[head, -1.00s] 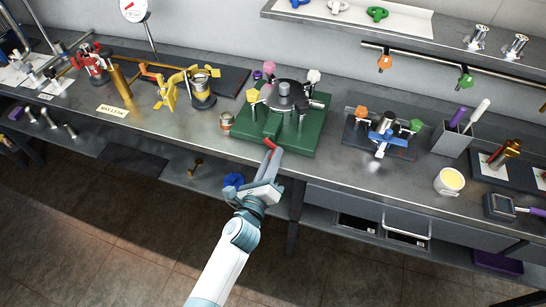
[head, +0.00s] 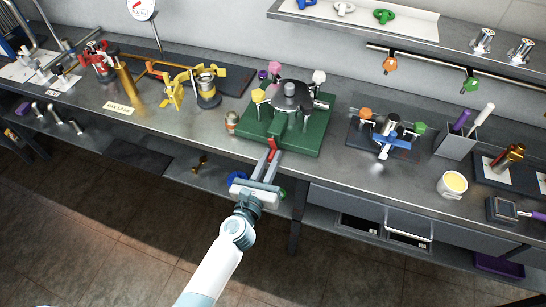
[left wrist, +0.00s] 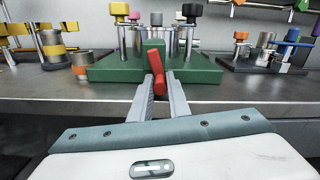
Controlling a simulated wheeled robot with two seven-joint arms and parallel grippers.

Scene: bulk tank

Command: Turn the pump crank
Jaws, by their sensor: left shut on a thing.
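The red handle (head: 272,143) sticks out at the front of a green pump-like unit (head: 310,139) on the bench. This unit carries a dark round top (head: 290,90) and several coloured knobs. My left gripper (head: 269,154) is at the bench's front edge, shut on the red handle. In the left wrist view the red handle (left wrist: 154,62) stands tilted, its lower end between my fingertips (left wrist: 162,84), with the green unit (left wrist: 110,68) right behind. The fingers hide part of the handle's lower end. My right gripper is not in view.
A small copper-coloured jar (head: 232,122) stands left of the green unit. A dark plate with a blue-handled fixture (head: 385,138) and a cup of yellow stuff (head: 452,185) are to the right. A shelf (head: 180,165) and drawers lie below the bench edge.

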